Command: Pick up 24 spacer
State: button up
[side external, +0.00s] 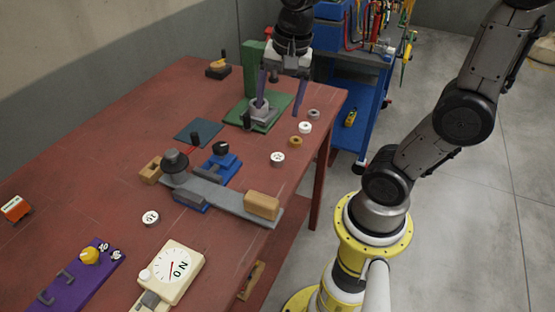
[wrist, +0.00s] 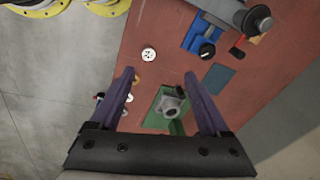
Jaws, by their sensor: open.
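I cannot read a 24 on any ring. Several small round spacers lie in a loose row at the table's right edge: a white disc (side external: 278,158) with dark marks, a gold ring (side external: 295,141), a white ring (side external: 305,127) and a grey ring (side external: 313,113). The marked white disc also shows in the wrist view (wrist: 149,54), left of centre. Another marked white disc (side external: 150,218) lies at the near left. My gripper (side external: 279,108) is open and empty, its purple fingers above the table at the far end, near the grey holder; in the wrist view (wrist: 159,73) its left finger partly hides the other rings.
A grey holder (side external: 262,112) stands on a green base (side external: 284,104) with an upright green block behind. A blue clamp with a grey bar (side external: 230,200) crosses the middle of the table. A dial gauge (side external: 172,272) and purple board (side external: 72,285) stand nearer.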

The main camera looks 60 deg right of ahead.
aim_at(278, 157)
jog(key=d+f, duration=0.1)
jog(key=f, duration=0.5)
jog(key=w+d+f+m+g, duration=0.1)
jog(key=d+f, duration=0.1)
jog(key=f, duration=0.4)
jog(key=w+d+f+m+g, duration=0.1)
jog(key=f, duration=0.6)
jog(key=shift+w+d, duration=0.15)
jog(key=shift+d, duration=0.15)
jog(key=shift+r, duration=0.1)
grip_shut()
